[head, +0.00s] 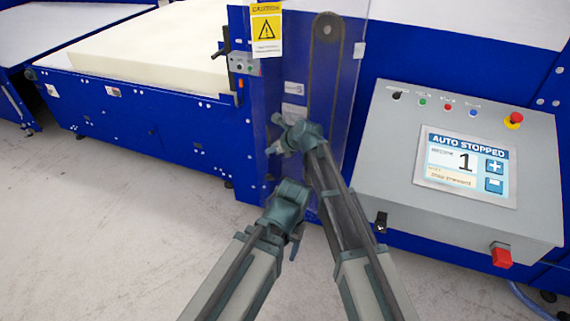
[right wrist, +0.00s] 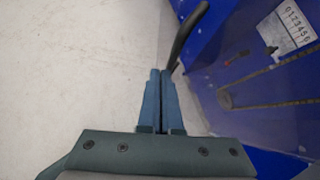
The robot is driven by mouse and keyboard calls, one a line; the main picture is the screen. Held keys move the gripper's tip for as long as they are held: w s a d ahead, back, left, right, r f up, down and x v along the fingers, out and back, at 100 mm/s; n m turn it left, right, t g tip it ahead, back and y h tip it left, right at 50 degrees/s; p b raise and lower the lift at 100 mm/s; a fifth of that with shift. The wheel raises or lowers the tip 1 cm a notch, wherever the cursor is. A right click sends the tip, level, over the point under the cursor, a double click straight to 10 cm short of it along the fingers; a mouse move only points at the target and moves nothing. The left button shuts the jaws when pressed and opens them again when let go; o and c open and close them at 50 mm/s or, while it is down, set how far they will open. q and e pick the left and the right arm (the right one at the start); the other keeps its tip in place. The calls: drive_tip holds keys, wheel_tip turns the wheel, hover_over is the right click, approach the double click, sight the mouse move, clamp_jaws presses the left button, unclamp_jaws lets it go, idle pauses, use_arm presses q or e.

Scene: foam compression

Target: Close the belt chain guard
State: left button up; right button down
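The belt chain guard (head: 294,65) is a clear, blue-tinted panel on the blue machine, upright in front of a chain and pulley (head: 327,28). I cannot tell how far it stands open. My right gripper (head: 279,137) is in front of the guard's lower part in the head view. In the right wrist view its two fingers (right wrist: 161,72) are together with nothing seen between them. A black bar-like handle (right wrist: 185,36) is just beyond and right of the fingertips; contact is unclear. My left gripper (head: 296,240) is lower, below the right one; its fingers are hard to make out.
A grey control box (head: 400,190) with a screen reading "AUTO STOPPED" (head: 466,165) stands at right. A cream foam block (head: 150,50) lies on the blue conveyor at left. A yellow caution sign (head: 267,28) is near the guard's top. The pale floor (head: 120,220) at left is clear.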

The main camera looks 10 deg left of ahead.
drive_tip(key=w+a, duration=0.2)
drive_tip(key=w, duration=0.7)
drive_tip(key=w+a, duration=0.2)
drive_tip(key=w, duration=0.7)
drive_tip(key=shift+a, duration=0.25)
use_arm(q)
drive_tip(key=shift+r, duration=0.1)
